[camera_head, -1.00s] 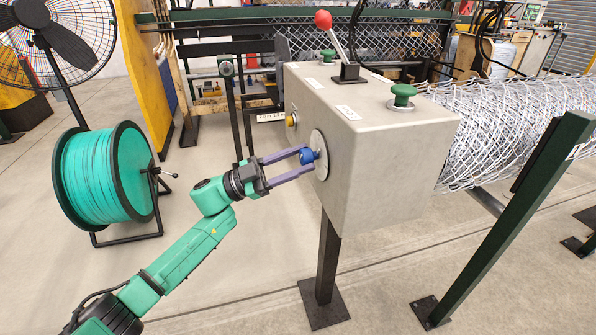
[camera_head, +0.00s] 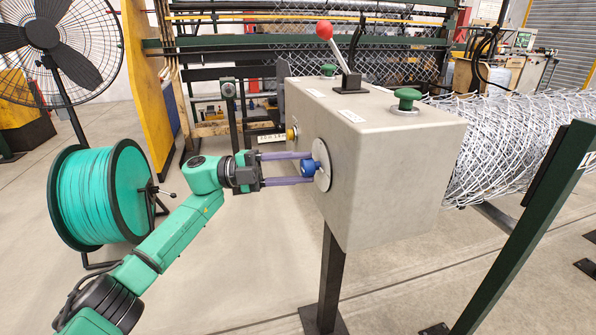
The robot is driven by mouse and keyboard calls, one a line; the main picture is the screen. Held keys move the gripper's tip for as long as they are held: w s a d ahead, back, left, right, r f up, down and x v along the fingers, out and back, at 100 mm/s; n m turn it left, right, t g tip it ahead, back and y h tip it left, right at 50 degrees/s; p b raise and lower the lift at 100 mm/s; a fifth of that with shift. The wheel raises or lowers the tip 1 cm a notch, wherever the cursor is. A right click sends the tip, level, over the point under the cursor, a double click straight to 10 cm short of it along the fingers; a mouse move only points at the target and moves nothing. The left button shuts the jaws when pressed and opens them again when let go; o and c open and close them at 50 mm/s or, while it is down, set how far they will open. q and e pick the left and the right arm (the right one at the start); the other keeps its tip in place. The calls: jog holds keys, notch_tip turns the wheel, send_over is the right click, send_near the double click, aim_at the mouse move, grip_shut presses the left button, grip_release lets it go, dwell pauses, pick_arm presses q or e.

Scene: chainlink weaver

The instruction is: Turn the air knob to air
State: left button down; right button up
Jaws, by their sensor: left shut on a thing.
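The blue air knob (camera_head: 310,168) sits on a pale round plate (camera_head: 322,165) on the left face of the grey control box (camera_head: 385,160). My left gripper (camera_head: 306,168) reaches in from the left, its two purple fingers one above the other around the knob. It is shut on the knob. The fingers hide part of the knob, and I cannot read any marking on the plate. My right gripper is not in view.
The box stands on a dark post (camera_head: 331,280). A red-tipped lever (camera_head: 324,25) and green buttons (camera_head: 406,98) are on its top, a yellow button (camera_head: 291,134) beside the plate. A green cable reel (camera_head: 95,195) stands left; rolled chainlink mesh (camera_head: 520,135) lies right.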

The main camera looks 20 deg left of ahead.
pick_arm(q)
jog(key=shift+m+g, duration=0.3)
jog(key=shift+m, duration=0.2)
jog(key=shift+c, duration=1.8)
grip_release()
jog(key=shift+a, duration=0.1)
jog(key=s+a+f, duration=0.1)
jog(key=s+a, duration=0.1)
jog(key=a, duration=1.2)
jog(key=shift+s+f, duration=0.15)
jog(key=shift+s, duration=0.1)
jog(key=shift+a, duration=0.1)
